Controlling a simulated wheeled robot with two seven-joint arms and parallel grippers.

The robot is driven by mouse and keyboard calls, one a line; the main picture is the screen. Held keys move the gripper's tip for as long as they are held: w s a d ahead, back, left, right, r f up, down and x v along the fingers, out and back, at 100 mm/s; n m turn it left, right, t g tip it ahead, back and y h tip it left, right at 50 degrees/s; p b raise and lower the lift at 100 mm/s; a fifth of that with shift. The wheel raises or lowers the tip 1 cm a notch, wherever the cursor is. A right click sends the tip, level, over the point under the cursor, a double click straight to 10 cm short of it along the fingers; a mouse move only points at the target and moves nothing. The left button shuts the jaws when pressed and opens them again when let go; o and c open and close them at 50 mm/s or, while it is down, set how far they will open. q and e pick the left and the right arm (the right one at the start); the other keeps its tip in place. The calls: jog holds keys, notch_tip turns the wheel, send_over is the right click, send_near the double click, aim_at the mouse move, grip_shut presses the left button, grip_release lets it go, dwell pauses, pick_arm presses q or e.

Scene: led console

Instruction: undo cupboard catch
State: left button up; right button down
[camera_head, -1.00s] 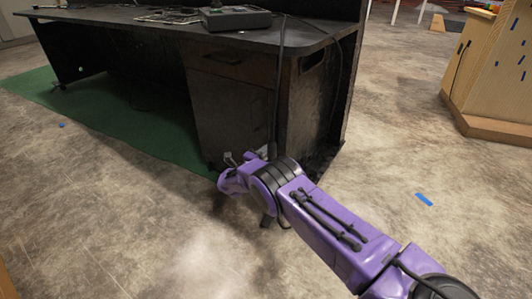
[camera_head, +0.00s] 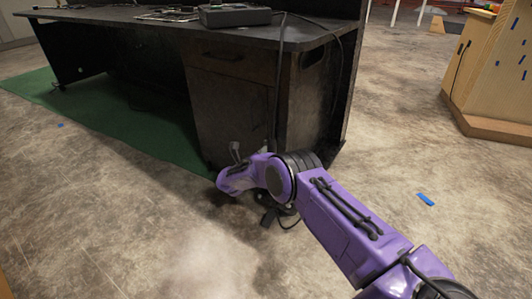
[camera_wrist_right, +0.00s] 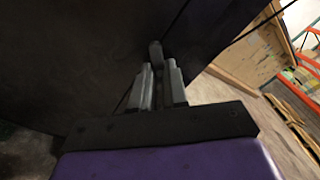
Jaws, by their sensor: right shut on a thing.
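The dark cupboard (camera_head: 232,112) is under the right end of the black desk, below a drawer. My right arm reaches its lower front. In the wrist view my right gripper (camera_wrist_right: 158,80) has its two grey fingers close together on a small dark upright catch (camera_wrist_right: 156,50), which stands out from the dark panel (camera_wrist_right: 75,50). The part between the fingers is hidden. In the head view the catch is not distinguishable, and my wrist hides the fingertips. My left gripper is in neither view.
The black desk (camera_head: 130,25) carries a grey box-like device (camera_head: 235,15), with a cable hanging down its side. A green mat (camera_head: 120,135) lies under the desk. A wooden cabinet (camera_head: 500,70) stands at the right. The floor in front is mostly clear.

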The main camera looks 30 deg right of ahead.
pick_arm(q)
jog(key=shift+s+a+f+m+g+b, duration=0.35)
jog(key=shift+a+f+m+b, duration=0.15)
jog(key=shift+b, duration=0.25)
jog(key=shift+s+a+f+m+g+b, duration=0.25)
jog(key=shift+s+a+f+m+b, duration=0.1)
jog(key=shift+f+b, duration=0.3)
pick_arm(e)
jog(key=shift+a+m, duration=0.1)
jog(key=shift+m, duration=4.4)
jog(key=c, duration=1.1)
grip_release()
jog(key=shift+c, duration=0.2)
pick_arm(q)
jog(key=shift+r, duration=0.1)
